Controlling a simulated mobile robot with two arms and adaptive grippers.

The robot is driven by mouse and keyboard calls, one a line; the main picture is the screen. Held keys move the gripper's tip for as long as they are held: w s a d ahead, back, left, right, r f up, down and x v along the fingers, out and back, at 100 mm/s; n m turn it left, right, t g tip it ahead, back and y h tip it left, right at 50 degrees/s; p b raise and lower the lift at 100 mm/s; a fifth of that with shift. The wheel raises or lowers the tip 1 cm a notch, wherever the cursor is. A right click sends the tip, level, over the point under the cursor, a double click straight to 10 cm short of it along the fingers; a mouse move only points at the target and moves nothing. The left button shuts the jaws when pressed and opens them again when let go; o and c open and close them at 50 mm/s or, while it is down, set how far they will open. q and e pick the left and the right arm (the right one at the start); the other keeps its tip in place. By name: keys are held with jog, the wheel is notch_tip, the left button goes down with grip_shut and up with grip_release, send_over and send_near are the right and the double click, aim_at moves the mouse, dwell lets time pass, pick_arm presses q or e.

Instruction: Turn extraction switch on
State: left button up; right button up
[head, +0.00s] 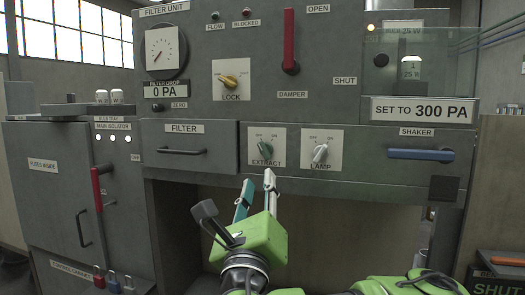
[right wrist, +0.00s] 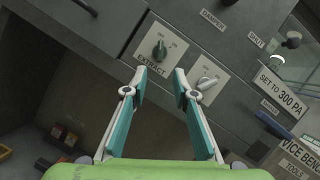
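The extraction switch (head: 264,149) is a dark green knob on a pale plate marked EXTRACT, with small OFF and ON marks above it. Its knob seems to lean to the upper left, the OFF side, but it is small. It also shows in the right wrist view (right wrist: 159,50), just beyond the fingertips. My right gripper (head: 258,181) is below the switch plate, its fingers pointing up toward the panel. In the right wrist view the gripper (right wrist: 159,82) is open, with nothing between its teal-padded fingers. It appears apart from the knob. My left gripper is not in view.
The similar LAMP switch (head: 320,153) is close on the right. A yellow LOCK knob (head: 231,81), red damper lever (head: 290,42) and blue shaker handle (head: 420,154) are on the same unit. The FILTER drawer handle (head: 182,152) sticks out at left. Below the panel is an open recess.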

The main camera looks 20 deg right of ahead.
aim_at(264, 153)
jog(key=p+x, duration=0.5)
jog(key=x, duration=0.6)
jog(key=shift+d+r, duration=0.1)
jog(key=shift+r, duration=0.05)
jog(key=shift+w+d+p, duration=0.1)
jog(key=shift+w+p, duration=0.3)
grip_shut()
